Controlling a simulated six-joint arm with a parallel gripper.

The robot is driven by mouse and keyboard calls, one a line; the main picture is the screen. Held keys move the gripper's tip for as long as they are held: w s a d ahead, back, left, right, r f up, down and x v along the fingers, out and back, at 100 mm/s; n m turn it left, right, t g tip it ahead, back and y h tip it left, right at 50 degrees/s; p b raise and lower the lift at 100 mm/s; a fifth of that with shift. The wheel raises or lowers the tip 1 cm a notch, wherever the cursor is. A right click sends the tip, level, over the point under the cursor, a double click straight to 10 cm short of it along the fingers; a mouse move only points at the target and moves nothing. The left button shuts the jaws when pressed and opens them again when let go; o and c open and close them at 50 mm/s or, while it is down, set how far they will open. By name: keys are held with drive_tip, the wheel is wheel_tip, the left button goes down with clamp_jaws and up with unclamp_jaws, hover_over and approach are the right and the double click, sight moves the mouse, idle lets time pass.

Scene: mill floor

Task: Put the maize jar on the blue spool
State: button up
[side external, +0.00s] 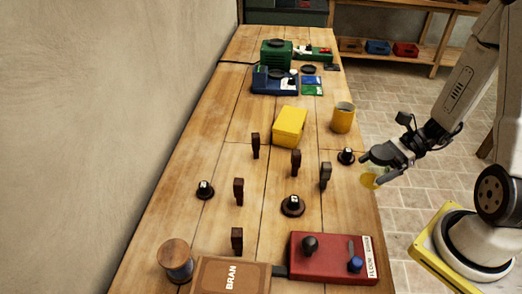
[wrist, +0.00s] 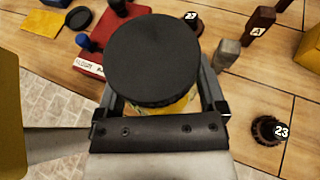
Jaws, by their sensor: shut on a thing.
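The maize jar (wrist: 153,60) has a wide black lid and yellow contents; in the wrist view it is held upright between the fingers of my gripper (wrist: 160,112). In the side view my gripper (side external: 374,166) is at the table's right edge, and the jar's yellow part (side external: 368,180) shows below it, partly hidden by the fingers. The blue spool (side external: 178,268) stands upright at the near left of the table in the side view, with a round wooden top and a dark blue winding. The jar and spool are far apart.
Several dark upright blocks (side external: 238,191) and round numbered knobs (side external: 292,205) stand between gripper and spool. A red box (side external: 325,260) and a BRAN box (side external: 230,277) lie at the near end.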

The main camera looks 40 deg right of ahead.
drive_tip(key=shift+w+a, duration=0.1)
drive_tip(key=shift+w+a+r, duration=0.1)
drive_tip(key=shift+w+a, duration=0.25)
drive_tip(key=shift+w, duration=0.05)
drive_tip(key=w+a+r+n+g, duration=0.2)
drive_tip(key=a+r, duration=0.1)
drive_tip(key=a, duration=0.6)
drive_tip(key=w+a+r+n+g, duration=0.2)
drive_tip(key=a+g, duration=0.1)
drive_tip(key=a, duration=0.5)
drive_tip(key=w+a+r+n+g, duration=0.2)
drive_tip(key=w+a+r, duration=0.1)
drive_tip(key=a, duration=0.6)
drive_tip(key=s+a+r+g, duration=0.1)
drive_tip(key=s+a, duration=0.1)
drive_tip(key=a, duration=0.2)
drive_tip(key=s+a+r+n, duration=0.1)
drive_tip(key=s+a+r, duration=0.1)
drive_tip(key=a, duration=0.3)
drive_tip(key=shift+s+a+r+n+g, duration=0.25)
drive_tip(key=shift+s+r+n+g, duration=0.05)
drive_tip(key=shift+s+g, duration=0.1)
drive_tip(key=shift+w, duration=0.1)
